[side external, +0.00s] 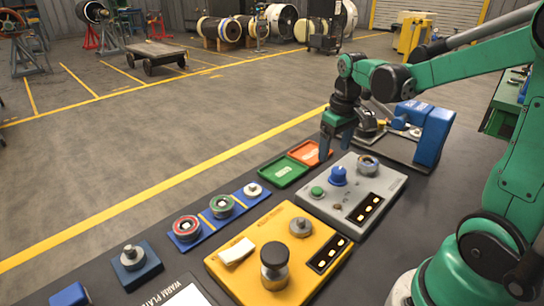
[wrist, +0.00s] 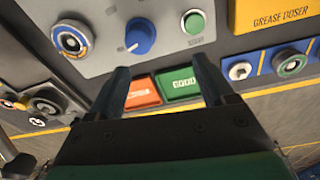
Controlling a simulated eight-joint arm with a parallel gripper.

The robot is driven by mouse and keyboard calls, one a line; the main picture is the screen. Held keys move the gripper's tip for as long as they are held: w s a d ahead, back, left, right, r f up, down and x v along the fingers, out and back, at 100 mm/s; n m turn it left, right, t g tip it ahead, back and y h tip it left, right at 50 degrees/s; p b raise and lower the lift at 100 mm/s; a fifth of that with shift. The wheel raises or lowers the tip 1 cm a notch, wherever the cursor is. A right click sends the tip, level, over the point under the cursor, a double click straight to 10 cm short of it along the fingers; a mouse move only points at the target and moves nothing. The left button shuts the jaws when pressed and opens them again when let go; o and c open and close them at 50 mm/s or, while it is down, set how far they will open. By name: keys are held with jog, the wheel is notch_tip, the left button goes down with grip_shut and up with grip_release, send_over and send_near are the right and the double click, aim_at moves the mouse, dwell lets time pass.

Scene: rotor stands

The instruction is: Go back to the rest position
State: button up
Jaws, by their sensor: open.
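My gripper (side external: 337,150) is open with nothing between its fingers. In the side external view it hangs fingers-down beside the far edge of the grey control box (side external: 375,172), near the orange-red tray (side external: 311,152) and the green tray (side external: 283,172). In the wrist view the spread fingers of my gripper (wrist: 162,68) frame the same orange-red tray (wrist: 143,92) and green tray (wrist: 181,84). The grey box carries a blue knob (side external: 338,176) and a green button (side external: 317,192). Both trays have pale labels, and no part shows on them.
A yellow grease doser (side external: 222,265) stands near the front. A blue strip with ringed parts (side external: 205,228) lies beyond it. A blue device (side external: 433,135) stands right of my gripper. A small blue block with a metal knob (side external: 134,262) sits at left. The floor beyond the bench is open.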

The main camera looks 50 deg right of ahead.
jog(key=s+a+r+n+t, duration=0.1)
jog(key=a+t, duration=0.5)
jog(key=a, duration=0.7)
jog(key=shift+s+a+r+n+y, duration=0.2)
jog(key=shift+s+r+n+y, duration=0.1)
jog(key=shift+s+r, duration=0.6)
